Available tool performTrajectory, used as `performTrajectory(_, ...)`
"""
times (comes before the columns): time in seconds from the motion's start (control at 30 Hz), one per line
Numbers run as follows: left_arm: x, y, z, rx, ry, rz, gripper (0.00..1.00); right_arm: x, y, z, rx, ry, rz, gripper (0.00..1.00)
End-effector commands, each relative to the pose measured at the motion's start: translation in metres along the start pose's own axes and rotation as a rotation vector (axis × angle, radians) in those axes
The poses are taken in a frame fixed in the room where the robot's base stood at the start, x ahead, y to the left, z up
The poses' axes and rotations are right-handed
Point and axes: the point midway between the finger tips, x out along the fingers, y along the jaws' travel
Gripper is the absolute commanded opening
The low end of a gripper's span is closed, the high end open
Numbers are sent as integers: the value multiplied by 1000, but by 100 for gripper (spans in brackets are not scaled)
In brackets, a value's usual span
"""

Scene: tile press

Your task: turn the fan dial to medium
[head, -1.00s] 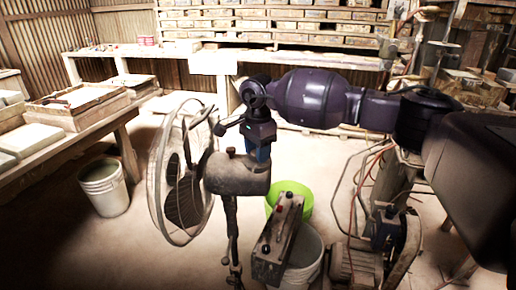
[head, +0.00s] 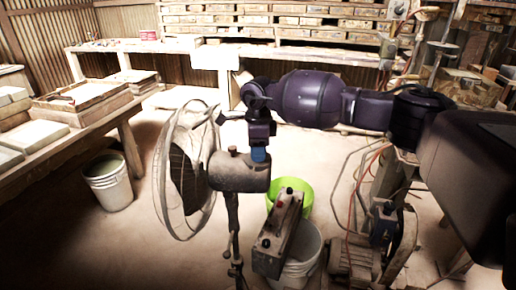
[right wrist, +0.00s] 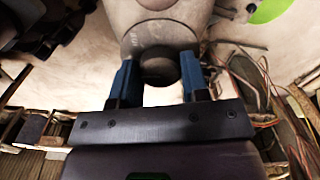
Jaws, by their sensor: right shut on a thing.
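The standing fan (head: 187,170) has a round wire cage and a grey motor housing (head: 236,175). My right gripper (head: 259,155) is at the right rear end of the housing in the head view. In the right wrist view, the dark round dial (right wrist: 158,66) sits between the two blue fingers of my right gripper (right wrist: 159,80), which is shut on it. The dial is hidden in the head view, and its setting cannot be read. My left gripper is not in view.
A control box (head: 278,235) with a red button stands below the gripper, by a green bucket (head: 296,188) and a whitish bucket (head: 308,250). Another bucket (head: 108,184) stands at left by a workbench (head: 125,110). Hoses and machinery are at right.

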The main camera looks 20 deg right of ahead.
Motion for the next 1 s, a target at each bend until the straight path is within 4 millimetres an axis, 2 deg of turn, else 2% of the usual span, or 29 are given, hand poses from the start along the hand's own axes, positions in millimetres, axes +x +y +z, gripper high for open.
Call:
performTrajectory(0.43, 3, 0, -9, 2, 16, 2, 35, -1, 0, 0, 10, 0, -1, 18)
performTrajectory(0.47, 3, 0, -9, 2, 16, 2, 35, -1, 0, 0, 9, 0, -1, 46)
performTrajectory(0.6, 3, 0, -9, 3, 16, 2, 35, -1, 0, 0, 9, 0, -1, 68)
performTrajectory(0.87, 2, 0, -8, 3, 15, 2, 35, 0, 0, 0, 8, 0, 0, 68)
performTrajectory(1.0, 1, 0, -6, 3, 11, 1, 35, -8, 0, 0, 8, -1, -2, 68)
